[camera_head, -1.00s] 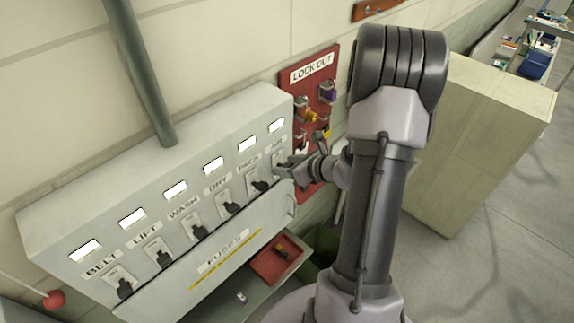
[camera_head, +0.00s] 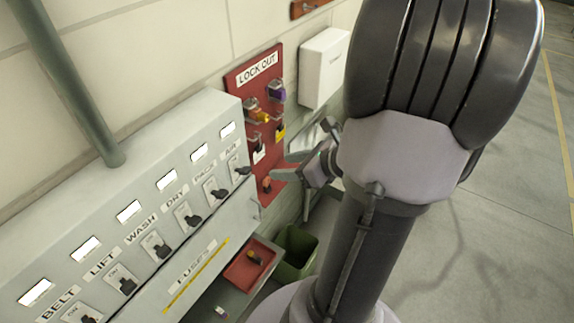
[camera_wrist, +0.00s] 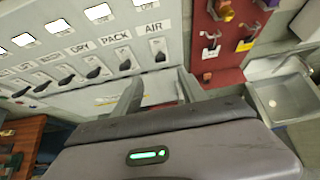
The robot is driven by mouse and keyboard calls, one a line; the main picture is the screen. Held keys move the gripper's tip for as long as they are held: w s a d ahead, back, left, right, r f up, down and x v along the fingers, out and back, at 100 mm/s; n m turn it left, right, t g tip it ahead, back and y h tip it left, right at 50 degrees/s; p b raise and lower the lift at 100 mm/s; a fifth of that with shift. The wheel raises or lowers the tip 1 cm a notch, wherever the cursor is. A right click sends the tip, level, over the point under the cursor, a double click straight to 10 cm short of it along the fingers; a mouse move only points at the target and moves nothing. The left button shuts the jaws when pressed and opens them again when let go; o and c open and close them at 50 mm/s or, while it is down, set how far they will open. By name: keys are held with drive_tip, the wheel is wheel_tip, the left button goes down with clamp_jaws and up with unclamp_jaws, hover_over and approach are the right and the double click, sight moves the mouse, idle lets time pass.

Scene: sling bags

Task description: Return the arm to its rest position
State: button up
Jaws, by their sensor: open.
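My gripper (camera_head: 300,165) is open in the head view, with nothing seen between its fingers. It is in front of the red lock-out board, right of the grey switch panel (camera_head: 140,225), and apart from the panel's switches. My arm rises in the right half of the head view and hides part of the wall behind it. In the wrist view my gripper (camera_wrist: 160,90) has its two fingers spread below the AIR switch (camera_wrist: 157,50), with the fuse drawer front between them.
The red lock-out board (camera_head: 266,150) holds padlocks and tags. A white box (camera_head: 322,68) hangs on the wall. A red tray (camera_head: 250,263) lies on a shelf under the panel, with a green bin (camera_head: 297,248) beside it. A sink (camera_wrist: 285,97) stands right. Floor at right is clear.

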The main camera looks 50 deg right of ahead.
idle(0.3)
drive_tip(key=w+a+f+n+g+y+b, duration=0.3)
drive_tip(key=a+f+n+g+b, duration=0.2)
drive_tip(key=a+f+n+b, duration=1.55)
drive_tip(key=s+a+f+n+h+b, duration=0.1)
drive_tip(key=s+a+f+n+b, duration=0.2)
drive_tip(key=b, duration=0.8)
drive_tip(key=s+a+f+n+b, duration=0.4)
drive_tip(key=a+f+n+b, duration=0.3)
drive_tip(key=b, duration=0.4)
wheel_tip(320, 180, down, 2)
drive_tip(key=shift+a+f+h, duration=0.15)
drive_tip(key=shift+a+h, duration=0.25)
drive_tip(key=shift+a, duration=0.1)
drive_tip(key=shift+n, duration=0.25)
